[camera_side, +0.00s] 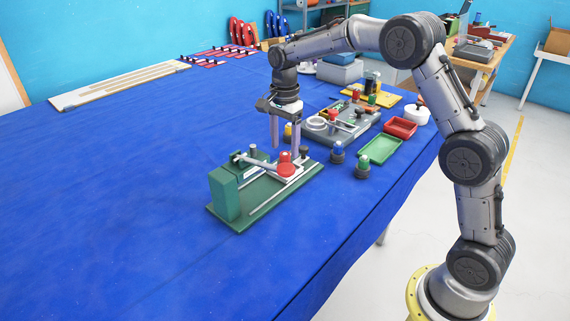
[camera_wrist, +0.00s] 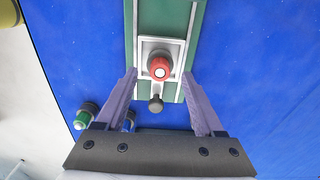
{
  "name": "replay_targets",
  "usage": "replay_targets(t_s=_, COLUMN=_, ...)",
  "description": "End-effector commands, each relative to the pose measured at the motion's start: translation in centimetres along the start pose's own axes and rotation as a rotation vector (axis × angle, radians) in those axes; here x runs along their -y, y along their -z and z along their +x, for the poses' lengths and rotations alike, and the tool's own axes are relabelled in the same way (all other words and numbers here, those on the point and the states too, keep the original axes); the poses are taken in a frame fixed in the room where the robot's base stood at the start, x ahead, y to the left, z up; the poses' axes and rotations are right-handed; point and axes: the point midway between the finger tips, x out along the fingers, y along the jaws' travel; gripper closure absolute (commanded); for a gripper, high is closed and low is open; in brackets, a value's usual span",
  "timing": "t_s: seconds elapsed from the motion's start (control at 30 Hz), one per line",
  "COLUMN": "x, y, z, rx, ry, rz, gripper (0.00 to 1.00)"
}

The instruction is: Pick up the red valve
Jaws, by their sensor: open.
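The red valve (camera_side: 286,166) sits upright in a pale square holder on a green fixture (camera_side: 237,219). In the wrist view the red valve (camera_wrist: 159,66) shows from above, with a small pale centre, near the top middle. My gripper (camera_side: 286,148) is open and points down just above and behind the valve in the side view. In the wrist view its two fingers (camera_wrist: 159,75) are spread to either side of the valve, and nothing is between them that I can see held. The height gap to the valve is hard to judge.
A dark post (camera_wrist: 155,103) stands beside the holder. A blue valve (camera_side: 337,152) and a green valve (camera_side: 362,165) stand nearby on the blue table. A green tray (camera_side: 380,151), a red tray (camera_side: 400,128) and a grey fixture (camera_side: 343,132) lie behind.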

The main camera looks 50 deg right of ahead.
Motion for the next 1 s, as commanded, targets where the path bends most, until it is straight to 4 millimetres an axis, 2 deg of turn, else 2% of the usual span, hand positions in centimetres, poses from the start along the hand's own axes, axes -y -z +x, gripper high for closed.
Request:
replay_targets(t_s=0.03, x=-0.1, y=0.2, z=0.9, rx=0.001, ry=-0.005, rz=0.001, gripper=0.3)
replay_targets(t_s=0.2, x=0.0, y=0.2, z=2.7, rx=0.0, ry=0.0, rz=-0.001, gripper=0.3)
replay_targets(t_s=0.5, x=0.0, y=0.1, z=3.1, rx=0.0, ry=0.002, rz=-0.002, gripper=0.32)
replay_targets(t_s=0.87, x=0.0, y=0.1, z=3.0, rx=0.0, ry=0.002, rz=-0.002, gripper=0.97)
replay_targets(t_s=0.9, x=0.0, y=0.1, z=3.0, rx=0.0, ry=0.002, rz=-0.002, gripper=1.0)
replay_targets(t_s=1.0, x=0.0, y=0.2, z=3.0, rx=0.0, ry=0.002, rz=-0.002, gripper=1.0)
